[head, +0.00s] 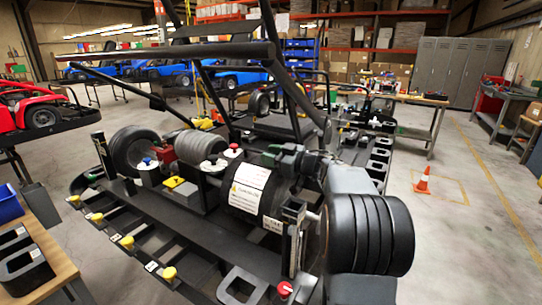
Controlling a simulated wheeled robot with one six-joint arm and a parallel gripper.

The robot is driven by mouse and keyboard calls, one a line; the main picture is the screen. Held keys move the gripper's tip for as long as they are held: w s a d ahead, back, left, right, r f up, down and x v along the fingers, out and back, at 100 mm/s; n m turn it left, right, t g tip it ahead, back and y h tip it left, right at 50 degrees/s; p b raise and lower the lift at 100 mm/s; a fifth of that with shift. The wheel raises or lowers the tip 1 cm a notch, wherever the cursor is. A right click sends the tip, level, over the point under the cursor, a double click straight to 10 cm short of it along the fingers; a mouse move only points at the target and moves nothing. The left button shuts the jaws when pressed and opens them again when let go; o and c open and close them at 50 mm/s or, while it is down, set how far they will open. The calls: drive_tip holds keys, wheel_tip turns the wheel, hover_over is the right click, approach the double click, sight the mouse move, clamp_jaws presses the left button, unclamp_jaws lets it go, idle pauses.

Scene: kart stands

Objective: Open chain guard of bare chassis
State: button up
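The bare chassis is a black tube kart frame (165,56) on a flat dark stand, with wheels and engine parts fitted. A black rounded cover with white labels and a yellow warning triangle (250,190), which looks like the chain guard, sits mid-chassis. It appears to be down; its hinge and far edge cannot be made out.
A large black rear tyre (370,235) stands at the right of the stand. Yellow-knobbed slots (127,241) line the stand's near edge. A red kart (42,117) is at left. An orange cone (422,181) stands on open floor at right.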

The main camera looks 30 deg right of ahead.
drive_tip(key=shift+c, duration=0.3)
clamp_jaws()
idle(0.3)
